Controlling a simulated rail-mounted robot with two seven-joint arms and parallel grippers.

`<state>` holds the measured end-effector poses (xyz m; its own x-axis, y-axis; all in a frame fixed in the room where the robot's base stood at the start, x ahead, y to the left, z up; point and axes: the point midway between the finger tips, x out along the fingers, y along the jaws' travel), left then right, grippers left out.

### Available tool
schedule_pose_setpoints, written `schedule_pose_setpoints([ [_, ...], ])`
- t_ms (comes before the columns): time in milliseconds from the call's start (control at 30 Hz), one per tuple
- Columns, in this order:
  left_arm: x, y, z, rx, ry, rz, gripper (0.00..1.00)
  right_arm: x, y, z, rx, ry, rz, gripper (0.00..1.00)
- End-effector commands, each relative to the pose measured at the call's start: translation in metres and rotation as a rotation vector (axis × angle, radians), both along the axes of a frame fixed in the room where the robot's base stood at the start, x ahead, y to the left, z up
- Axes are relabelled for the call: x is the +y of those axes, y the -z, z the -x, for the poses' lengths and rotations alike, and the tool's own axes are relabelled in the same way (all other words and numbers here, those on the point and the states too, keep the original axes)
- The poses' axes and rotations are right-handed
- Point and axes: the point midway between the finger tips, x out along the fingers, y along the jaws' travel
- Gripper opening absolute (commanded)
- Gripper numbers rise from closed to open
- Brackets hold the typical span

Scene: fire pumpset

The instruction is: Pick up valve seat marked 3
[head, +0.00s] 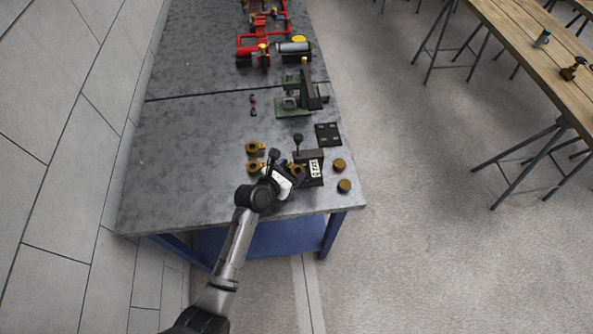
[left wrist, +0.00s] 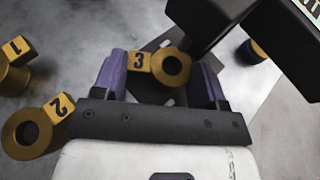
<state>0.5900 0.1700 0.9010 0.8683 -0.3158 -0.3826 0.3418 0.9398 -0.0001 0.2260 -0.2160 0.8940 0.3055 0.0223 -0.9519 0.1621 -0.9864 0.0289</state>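The brass valve seat marked 3 (left wrist: 172,66) is a ring with a numbered tab, seen in the left wrist view between the two purple fingers of my left gripper (left wrist: 165,75). The fingers are apart, one on each side; the left finger is very close to the tab, and I cannot tell whether it touches. In the head view my left gripper (head: 286,172) reaches low over the near end of the table, partly covering the seat. Valve seats marked 2 (left wrist: 35,128) and 1 (left wrist: 14,66) lie to the left. My right gripper is in neither view.
A dark block-shaped device with a label (head: 311,168) stands just right of the gripper. Two brass round pieces (head: 340,165) lie near the table's right edge. A green press (head: 295,103) and red pipework (head: 262,45) stand farther back. The grey table (head: 185,170) is clear at left.

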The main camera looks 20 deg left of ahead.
Motion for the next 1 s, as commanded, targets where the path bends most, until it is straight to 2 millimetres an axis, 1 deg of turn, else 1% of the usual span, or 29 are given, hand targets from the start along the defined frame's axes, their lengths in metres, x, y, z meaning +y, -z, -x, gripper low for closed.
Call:
schedule_pose_setpoints([
  [33,0.0,0.0,0.0,0.0,0.0,0.0,0.57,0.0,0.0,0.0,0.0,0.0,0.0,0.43],
  [333,0.0,-0.001,0.0,-0.002,-0.001,0.0,0.29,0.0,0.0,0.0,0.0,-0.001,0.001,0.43],
  [567,0.0,-0.003,0.0,-0.002,-0.001,0.0,0.29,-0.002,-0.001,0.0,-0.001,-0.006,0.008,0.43],
  [667,0.0,-0.008,0.0,-0.003,-0.001,0.001,0.29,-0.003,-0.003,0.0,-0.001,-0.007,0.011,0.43],
  [767,-0.001,-0.018,0.0,-0.005,-0.001,0.002,0.29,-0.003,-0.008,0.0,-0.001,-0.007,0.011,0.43],
  [867,0.005,-0.016,0.012,-0.001,-0.003,0.001,0.29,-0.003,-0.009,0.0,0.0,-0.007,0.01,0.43],
  [1000,0.013,-0.016,0.035,0.0,-0.001,0.001,0.29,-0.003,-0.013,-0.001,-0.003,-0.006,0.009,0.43],
])
